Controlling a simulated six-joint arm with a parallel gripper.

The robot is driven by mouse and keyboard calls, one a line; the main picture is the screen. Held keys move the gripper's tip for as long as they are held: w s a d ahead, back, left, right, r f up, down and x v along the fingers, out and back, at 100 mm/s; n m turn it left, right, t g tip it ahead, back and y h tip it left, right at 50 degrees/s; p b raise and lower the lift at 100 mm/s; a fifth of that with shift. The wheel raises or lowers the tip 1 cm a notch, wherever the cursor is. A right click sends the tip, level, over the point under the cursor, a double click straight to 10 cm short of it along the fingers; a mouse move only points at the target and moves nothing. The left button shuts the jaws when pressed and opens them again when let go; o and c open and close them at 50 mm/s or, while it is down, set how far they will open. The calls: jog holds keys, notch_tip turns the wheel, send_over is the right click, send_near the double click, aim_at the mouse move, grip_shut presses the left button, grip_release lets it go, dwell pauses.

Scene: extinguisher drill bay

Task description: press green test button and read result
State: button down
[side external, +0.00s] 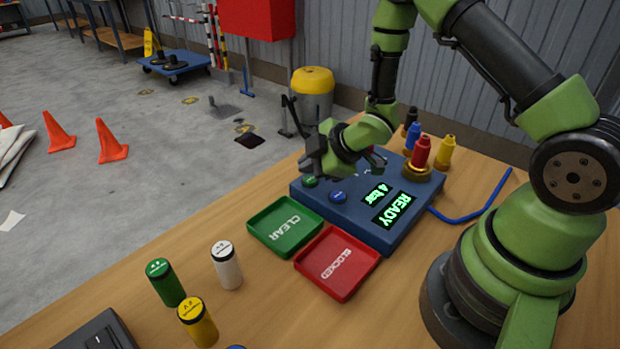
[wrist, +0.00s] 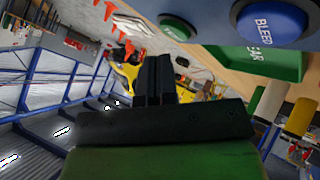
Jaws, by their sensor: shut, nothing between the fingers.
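The blue test box (side external: 352,222) sits on the wooden bench. Its display (side external: 391,208) glows green with "READY" and "4 bar". The green button (side external: 310,182) is at its left corner, beside the blue button (side external: 338,197). In the wrist view the green button (wrist: 177,28) shows beyond my fingertips, up and to the right; the blue one (wrist: 272,22) reads "BLEED". My gripper (side external: 317,166) is shut and empty, close above the green button; I see no clear contact. A red cylinder (side external: 421,152) stands upright in a brass socket (side external: 418,173) on the box.
A green CLEAR tray (side external: 256,238) and a red BLOCKED tray (side external: 330,287) lie before the box. Green (side external: 166,284), white (side external: 227,266) and yellow (side external: 198,323) cylinders stand nearer the camera. Blue, black and yellow cylinders (side external: 446,150) stand behind the box. A blue hose (side external: 480,212) lies right.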

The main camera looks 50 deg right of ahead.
aim_at(310, 181)
jog(key=shift+f, duration=0.1)
jog(key=shift+f, duration=0.3)
jog(key=shift+f, duration=0.45)
dwell(0.6)
jog(key=shift+r, duration=0.85)
jog(key=shift+r, duration=2.55)
